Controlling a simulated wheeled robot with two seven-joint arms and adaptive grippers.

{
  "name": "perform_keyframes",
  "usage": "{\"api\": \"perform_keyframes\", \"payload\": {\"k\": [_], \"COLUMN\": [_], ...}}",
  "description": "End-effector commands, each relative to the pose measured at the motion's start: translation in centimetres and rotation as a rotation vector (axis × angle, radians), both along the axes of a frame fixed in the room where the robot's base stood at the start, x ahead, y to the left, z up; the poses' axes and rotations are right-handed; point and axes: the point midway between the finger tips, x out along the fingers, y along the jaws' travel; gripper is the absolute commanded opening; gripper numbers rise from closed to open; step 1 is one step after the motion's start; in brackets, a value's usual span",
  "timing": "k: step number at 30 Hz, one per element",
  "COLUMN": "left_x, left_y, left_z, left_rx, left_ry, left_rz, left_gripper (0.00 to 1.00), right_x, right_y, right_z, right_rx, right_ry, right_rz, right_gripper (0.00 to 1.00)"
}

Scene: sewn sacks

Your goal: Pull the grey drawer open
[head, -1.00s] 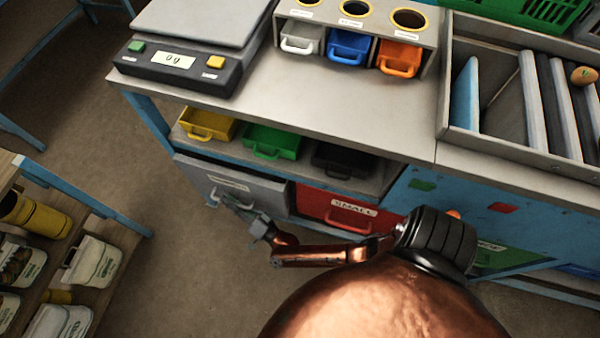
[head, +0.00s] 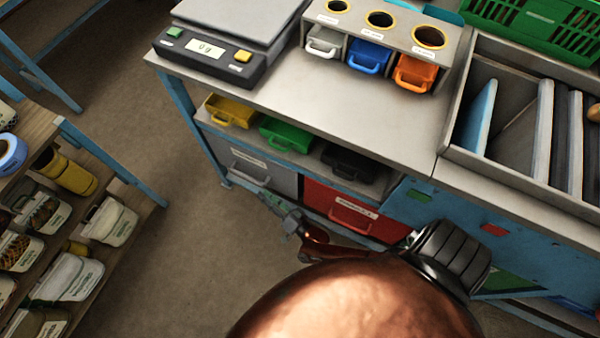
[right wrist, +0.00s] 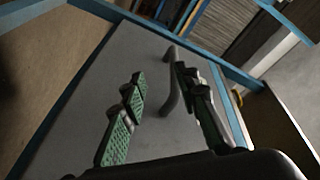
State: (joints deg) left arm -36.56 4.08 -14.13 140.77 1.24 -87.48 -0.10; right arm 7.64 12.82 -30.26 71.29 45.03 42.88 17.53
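The grey drawer (head: 279,180) sits at the left under the workbench, beside the red drawer, with a pale label and a handle on its front. It looks shut or nearly so; I cannot tell exactly. My right gripper (head: 292,222) is in front of its lower right part, seen small. In the right wrist view the grey front (right wrist: 80,100) fills the middle. The bar handle (right wrist: 172,90) stands out from it, seen between the spread green-padded fingers of my right gripper (right wrist: 165,108), nearer the right finger. The gripper is open and holds nothing. My left gripper is out of view.
The red drawer (head: 325,205) is right of the grey one. Small yellow, green and black bins (head: 285,134) sit on the shelf above. A scale (head: 215,55) stands on the bench. A rack (head: 60,225) with tubs is at left. Floor (head: 195,235) between is clear.

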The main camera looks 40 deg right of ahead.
Motion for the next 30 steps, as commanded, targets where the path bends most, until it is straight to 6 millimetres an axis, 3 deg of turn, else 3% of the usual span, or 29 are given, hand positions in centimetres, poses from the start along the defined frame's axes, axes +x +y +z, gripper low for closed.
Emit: {"api": "perform_keyframes", "payload": {"k": [1,3,14,22,30], "left_x": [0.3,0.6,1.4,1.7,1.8], "left_y": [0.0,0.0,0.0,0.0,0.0], "left_z": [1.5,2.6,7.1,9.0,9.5], "left_rx": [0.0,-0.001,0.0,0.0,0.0], "left_ry": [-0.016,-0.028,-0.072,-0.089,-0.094], "left_rz": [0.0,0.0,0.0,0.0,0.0], "left_gripper": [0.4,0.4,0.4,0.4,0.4], "right_x": [-0.6,-1.6,-7.1,-10.4,-11.7], "right_y": [-0.3,-0.6,-2.4,-3.4,-3.8], "right_z": [0.3,-0.5,-4.6,-6.8,-7.7], "right_rx": [-0.036,-0.086,-0.296,-0.385,-0.413], "right_ry": [0.026,0.069,0.276,0.382,0.419], "right_rz": [0.008,0.022,0.093,0.131,0.144], "right_gripper": [0.29,0.29,0.29,0.29,0.29]}}
